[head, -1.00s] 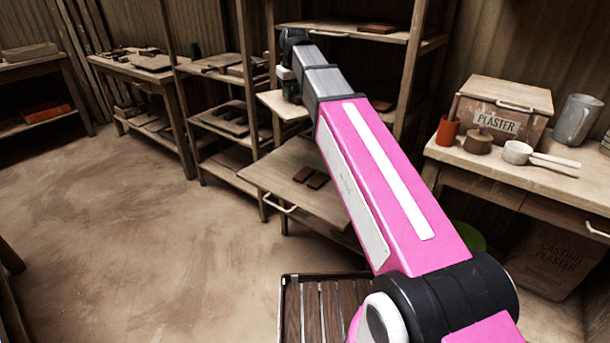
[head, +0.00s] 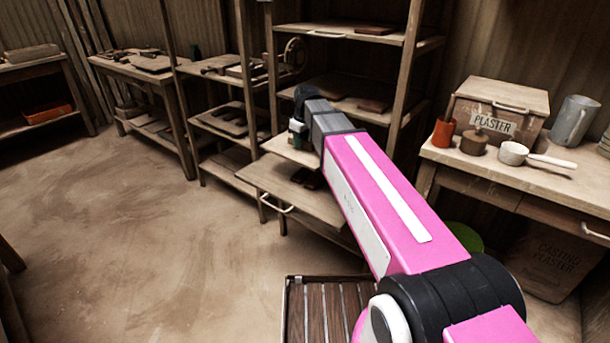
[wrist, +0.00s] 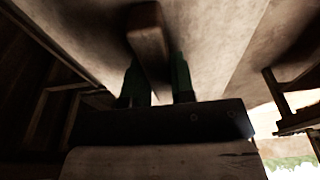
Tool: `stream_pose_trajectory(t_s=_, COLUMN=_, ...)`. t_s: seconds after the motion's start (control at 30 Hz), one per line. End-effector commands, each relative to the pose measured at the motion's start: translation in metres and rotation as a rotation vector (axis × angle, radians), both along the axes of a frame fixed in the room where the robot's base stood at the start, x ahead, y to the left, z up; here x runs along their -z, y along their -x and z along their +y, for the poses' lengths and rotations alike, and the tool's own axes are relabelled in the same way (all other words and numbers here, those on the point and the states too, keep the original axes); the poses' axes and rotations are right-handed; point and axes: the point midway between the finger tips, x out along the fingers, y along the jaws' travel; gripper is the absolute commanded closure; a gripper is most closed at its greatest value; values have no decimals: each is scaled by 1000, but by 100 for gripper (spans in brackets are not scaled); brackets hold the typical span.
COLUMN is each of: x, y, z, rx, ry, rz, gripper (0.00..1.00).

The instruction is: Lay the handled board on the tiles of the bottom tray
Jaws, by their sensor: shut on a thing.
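The bottom tray (head: 262,178) is a wooden sheet with a front handle, pulled out from the rack in the head view. Dark tiles (head: 311,180) lie on it, partly hidden by the board and my arm. The handled board (head: 285,149), pale and flat, hangs above the tray's back part, apparently level. My gripper (head: 298,131) is over the board, pointing down. In the wrist view my green fingers (wrist: 157,82) are shut on the bar handle (wrist: 147,30), with the pale board face filling much of the picture. The gap between board and tiles cannot be told.
Rack shelves above carry brown tiles (head: 376,29), and a rack post (head: 405,80) stands right of my arm. A slatted surface (head: 320,310) is in front. The floor at left is clear.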

Motion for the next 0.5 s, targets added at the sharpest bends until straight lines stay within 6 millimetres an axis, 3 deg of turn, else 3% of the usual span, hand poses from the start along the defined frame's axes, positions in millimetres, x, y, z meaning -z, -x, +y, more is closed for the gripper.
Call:
stream_pose_trajectory(t_s=0.17, x=13, y=1, z=-1, rx=-13, ry=-1, rz=1, gripper=100)
stream_pose_trajectory(t_s=0.5, x=61, y=1, z=-1, rx=-11, ry=-1, rz=1, gripper=100)
